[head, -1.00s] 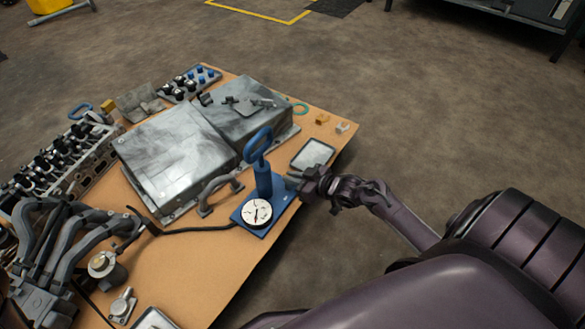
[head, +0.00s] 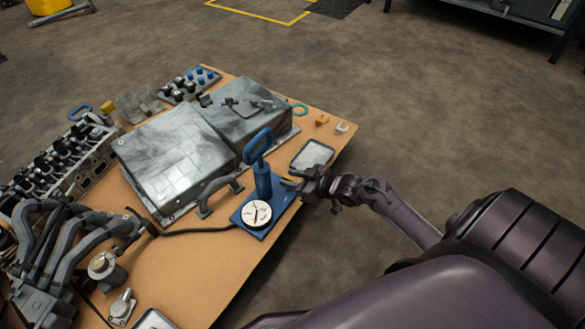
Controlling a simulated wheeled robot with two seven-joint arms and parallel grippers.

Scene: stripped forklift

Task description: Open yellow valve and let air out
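A blue hand pump (head: 263,180) with a loop handle stands upright on a blue base plate near the table's right edge. A round white gauge (head: 256,213) with a dark needle sits at the front of its base, and a black hose runs left from it. I cannot make out a yellow valve on the pump; it may be hidden or too small. My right gripper (head: 291,183) is just right of the pump body, over the base plate, with its fingers pointing left at the pump. Its fingers are too small to tell whether they are open or touching. My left gripper is out of view.
Grey metal boxes (head: 176,155) stand behind the pump, with a grey handle (head: 219,190) beside it. A shallow tray (head: 312,154) and a small yellow-orange block (head: 321,120) lie behind my gripper. Engine parts (head: 60,160) crowd the left. Bare table (head: 195,275) shows in front.

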